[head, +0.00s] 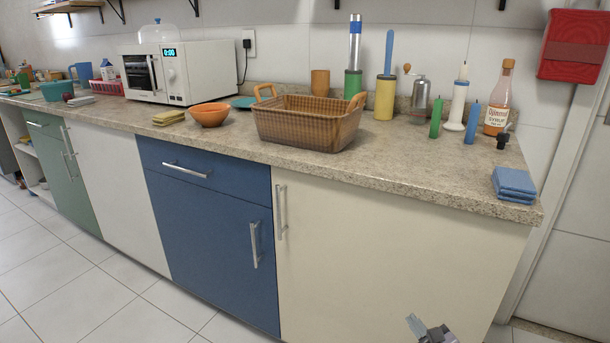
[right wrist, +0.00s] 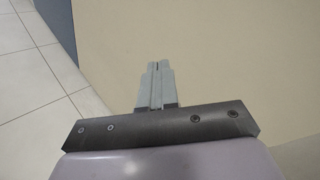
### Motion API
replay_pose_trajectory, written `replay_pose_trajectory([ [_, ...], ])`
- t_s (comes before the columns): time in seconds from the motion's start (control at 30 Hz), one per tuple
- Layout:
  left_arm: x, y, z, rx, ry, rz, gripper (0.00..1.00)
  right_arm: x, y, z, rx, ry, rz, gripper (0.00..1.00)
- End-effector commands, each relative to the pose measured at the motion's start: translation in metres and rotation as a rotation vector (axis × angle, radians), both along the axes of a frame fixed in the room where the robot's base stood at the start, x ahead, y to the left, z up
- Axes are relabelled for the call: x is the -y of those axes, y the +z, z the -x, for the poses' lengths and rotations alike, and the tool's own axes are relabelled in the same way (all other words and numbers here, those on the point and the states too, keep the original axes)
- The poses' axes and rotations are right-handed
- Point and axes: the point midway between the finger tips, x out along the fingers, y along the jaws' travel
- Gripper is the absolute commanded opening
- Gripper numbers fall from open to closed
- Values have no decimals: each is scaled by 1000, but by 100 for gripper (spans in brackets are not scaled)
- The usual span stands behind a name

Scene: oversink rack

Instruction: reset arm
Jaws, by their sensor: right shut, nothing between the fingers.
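My right gripper (head: 417,326) shows at the bottom edge of the head view, low in front of the cream cabinet door (head: 390,240) and below the countertop. In the right wrist view its two fingers (right wrist: 158,70) are together with nothing between them. The cream panel and the white floor tiles show beyond the fingertips. My left gripper is in neither view.
The speckled countertop (head: 410,165) holds a wicker basket (head: 300,125), an orange bowl (head: 209,114), a white microwave (head: 200,70), a syrup bottle (head: 497,100) and blue folded cloths (head: 514,184). Door handles (head: 280,212) stick out from the cabinet fronts. The tiled floor (head: 80,270) at left is clear.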

Motion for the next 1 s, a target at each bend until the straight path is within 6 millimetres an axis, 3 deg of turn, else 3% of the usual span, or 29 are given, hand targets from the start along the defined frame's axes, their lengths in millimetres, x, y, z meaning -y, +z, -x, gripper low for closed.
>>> replay_pose_trajectory([
  [0.03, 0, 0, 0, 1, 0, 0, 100, 28, 1, 0, 0, -20, 44, 0],
  [0.27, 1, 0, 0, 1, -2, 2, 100, 18, -29, 57, -194, -227, -588, 0],
  [0.53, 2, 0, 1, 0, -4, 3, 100, 19, -51, 140, -423, -619, -1477, 0],
  [0.8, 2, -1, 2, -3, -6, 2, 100, 24, -48, 221, -548, -1086, -2308, 0],
  [1.0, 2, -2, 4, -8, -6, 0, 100, 24, -34, 265, -562, -1391, -2757, 0],
])
